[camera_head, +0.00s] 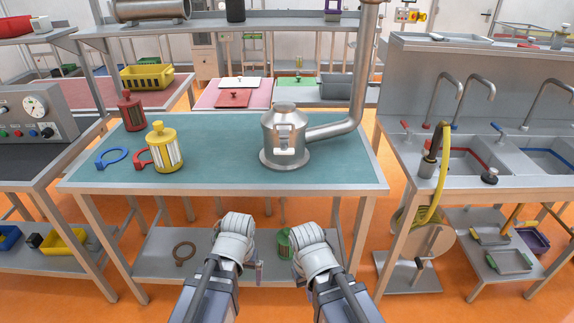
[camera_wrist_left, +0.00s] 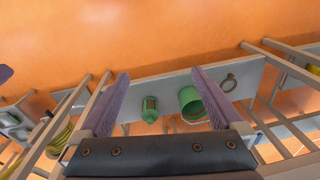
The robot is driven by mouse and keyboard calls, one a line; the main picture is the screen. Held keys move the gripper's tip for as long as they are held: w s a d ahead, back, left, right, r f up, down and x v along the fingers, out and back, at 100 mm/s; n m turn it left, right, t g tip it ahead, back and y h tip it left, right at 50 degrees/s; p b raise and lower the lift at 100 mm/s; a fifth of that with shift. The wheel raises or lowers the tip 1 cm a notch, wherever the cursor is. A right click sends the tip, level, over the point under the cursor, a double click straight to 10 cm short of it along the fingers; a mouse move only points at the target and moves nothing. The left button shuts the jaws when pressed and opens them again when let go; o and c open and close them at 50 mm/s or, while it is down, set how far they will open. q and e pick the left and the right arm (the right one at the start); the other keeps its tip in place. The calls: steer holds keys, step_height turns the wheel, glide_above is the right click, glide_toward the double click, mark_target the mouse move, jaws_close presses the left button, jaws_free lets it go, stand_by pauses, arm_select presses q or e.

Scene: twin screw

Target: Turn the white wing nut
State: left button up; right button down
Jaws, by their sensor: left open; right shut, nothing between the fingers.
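A steel vessel (camera_head: 270,142) stands on the teal-topped table, right of its middle, with a pipe rising to the right. Pale white fittings sit one above the other on its front; the lower one looks like a white wing nut (camera_head: 284,152), small and hard to make out. My left gripper (camera_head: 258,273) hangs low in front of the table, apart from the vessel. In the left wrist view its purple fingers are spread, with nothing held between them (camera_wrist_left: 160,72). My right gripper (camera_head: 296,270) is shut and empty beside it, also below the tabletop and mostly hidden by its wrist.
The lower shelf holds a brown ring (camera_head: 184,253) and green containers (camera_wrist_left: 190,101). The tabletop's front right is clear.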

mark_target(284, 153)
arm_select(q)
steer(key=w+a+f+n+t+y+b, duration=0.1)
steer(key=w+a+n+t+y+b, duration=0.15)
steer(key=w+a, duration=0.45)
steer(key=w+r+n+t+y, duration=0.3)
steer(key=w+r+t, duration=0.35)
steer(key=w, duration=0.35)
steer(key=w+d+r+m+t+h, duration=0.2)
steer(key=w+d+r+t+h, duration=0.15)
steer(key=d+r, duration=0.45)
steer(key=w+d+r+m+t+h, duration=0.25)
steer(key=w+d+r+t, duration=0.2)
steer(key=d, duration=0.55)
steer(key=shift+w+r+p, duration=0.15)
steer(key=shift+w+r, duration=0.05)
steer(key=shift+w, duration=1.55)
steer(key=shift+w+r+p, duration=0.15)
steer(key=shift+w, duration=1.6)
steer(key=shift+s, duration=0.1)
arm_select(e)
steer(key=f, duration=0.1)
steer(key=w+a+f, duration=0.1)
steer(key=w+f, duration=0.1)
steer(key=shift+a, duration=0.25)
arm_select(q)
steer(key=shift+c, duration=0.2)
